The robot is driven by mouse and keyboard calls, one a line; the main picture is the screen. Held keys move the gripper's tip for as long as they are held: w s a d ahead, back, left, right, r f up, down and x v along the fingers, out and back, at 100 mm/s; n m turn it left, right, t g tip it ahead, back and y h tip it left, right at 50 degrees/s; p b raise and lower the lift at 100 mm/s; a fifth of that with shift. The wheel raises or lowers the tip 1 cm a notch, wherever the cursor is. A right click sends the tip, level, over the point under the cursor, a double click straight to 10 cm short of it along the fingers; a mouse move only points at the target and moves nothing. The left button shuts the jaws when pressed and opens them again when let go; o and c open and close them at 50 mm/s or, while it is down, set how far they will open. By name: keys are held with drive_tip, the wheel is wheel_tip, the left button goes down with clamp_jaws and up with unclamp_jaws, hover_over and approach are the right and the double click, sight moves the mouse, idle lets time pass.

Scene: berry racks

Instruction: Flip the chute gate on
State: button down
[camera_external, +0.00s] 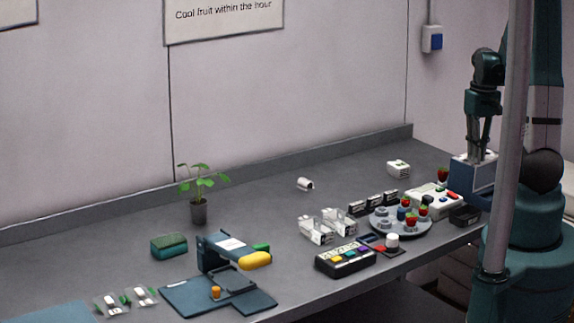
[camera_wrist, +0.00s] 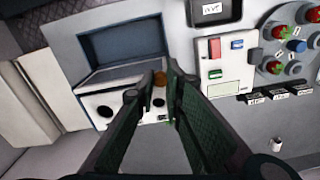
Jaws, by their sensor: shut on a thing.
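In the external view, my gripper (camera_external: 477,156) points down at the top of a blue box (camera_external: 468,182) with a pale top, at the right end of the bench. In the wrist view, the fingertips of my gripper (camera_wrist: 160,80) are close together at the box's pale panel (camera_wrist: 98,106). They are shut on a small brown knob (camera_wrist: 159,78), mostly hidden between them. A blue-grey recess (camera_wrist: 122,42) lies above the pale panel, which has dark round holes. No label naming a chute gate is readable, and I cannot tell the knob's on or off position.
A white panel (camera_wrist: 228,65) with red and blue switches stands right of the fingers. A round grey tray (camera_external: 400,228) with berries is close by. A small black bin (camera_external: 465,215) stands in front of the box. The bench's back middle is largely clear.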

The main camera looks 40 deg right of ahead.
drive_tip(key=shift+r+p, duration=0.8)
drive_tip(key=shift+r, duration=1.85)
drive_tip(key=c, duration=2.4)
unclamp_jaws()
drive_tip(key=shift+r, duration=0.1)
wheel_tip(320, 180, up, 12)
drive_tip(key=a+f+n+t+b, duration=0.1)
drive_tip(key=a+b, duration=0.3)
drive_tip(key=a, duration=0.6)
drive_tip(key=s+a+f+t+b, duration=0.1)
drive_tip(key=a+f+t+b, duration=0.2)
drive_tip(key=a, duration=0.7)
drive_tip(key=a+f+n+t+b, duration=0.1)
drive_tip(key=a+b, duration=0.4)
drive_tip(key=a, duration=0.5)
drive_tip(key=shift+s+f+n+t, duration=0.3)
drive_tip(key=shift+f+t, duration=0.5)
drive_tip(key=shift+t, duration=0.3)
